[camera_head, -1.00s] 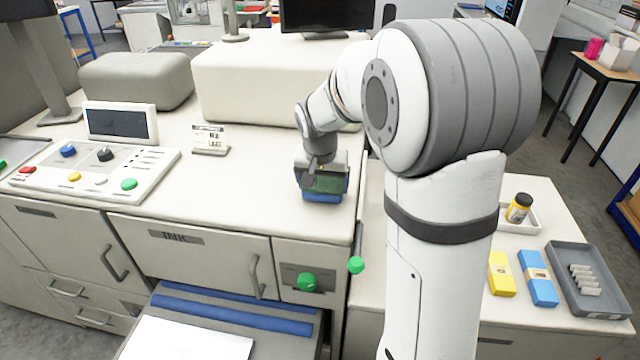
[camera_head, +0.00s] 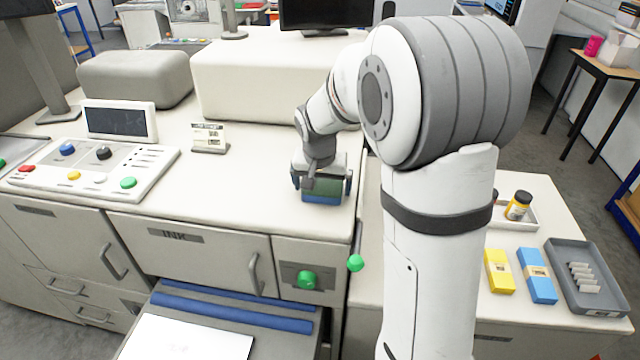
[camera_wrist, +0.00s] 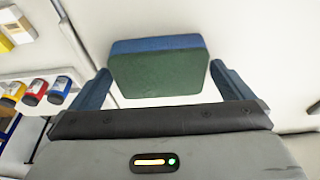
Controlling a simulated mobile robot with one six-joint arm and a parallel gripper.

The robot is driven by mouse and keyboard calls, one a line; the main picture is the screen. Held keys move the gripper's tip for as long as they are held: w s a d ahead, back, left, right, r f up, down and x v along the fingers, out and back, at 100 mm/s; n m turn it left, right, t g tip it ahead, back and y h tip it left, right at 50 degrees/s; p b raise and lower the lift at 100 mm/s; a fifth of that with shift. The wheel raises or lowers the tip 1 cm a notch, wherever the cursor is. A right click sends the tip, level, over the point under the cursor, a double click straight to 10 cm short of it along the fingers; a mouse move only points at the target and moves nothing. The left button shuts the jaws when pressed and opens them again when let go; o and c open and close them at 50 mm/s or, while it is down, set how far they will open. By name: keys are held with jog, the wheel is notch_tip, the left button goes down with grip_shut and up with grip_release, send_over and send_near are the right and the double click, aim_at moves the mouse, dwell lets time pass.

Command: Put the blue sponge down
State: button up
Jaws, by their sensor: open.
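The blue sponge (camera_head: 323,190) has a green scouring side and sits on the white machine top (camera_head: 240,185), near its right front edge. It also shows in the wrist view (camera_wrist: 158,68), where its green face is towards the camera. My gripper (camera_head: 322,184) is open around the sponge. In the wrist view, the two blue fingers of my gripper (camera_wrist: 166,88) stand apart on either side of it, with a gap at each side.
On the right-hand counter are a yellow box (camera_head: 499,271), a blue box (camera_head: 537,275) and a grey tray (camera_head: 559,256). The machine top left of the sponge is clear.

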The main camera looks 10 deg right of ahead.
jog(key=b+v, duration=0.2)
jog(key=v, duration=1)
jog(key=s+f+n, duration=0.2)
jog(key=s, duration=0.9)
jog(key=s+d+f+n+y, duration=0.1)
jog(key=s+f+n, duration=0.1)
jog(key=s, duration=0.9)
jog(key=shift+s+f+n, duration=0.3)
jog(key=shift+s+f, duration=0.05)
jog(key=shift+f, duration=0.4)
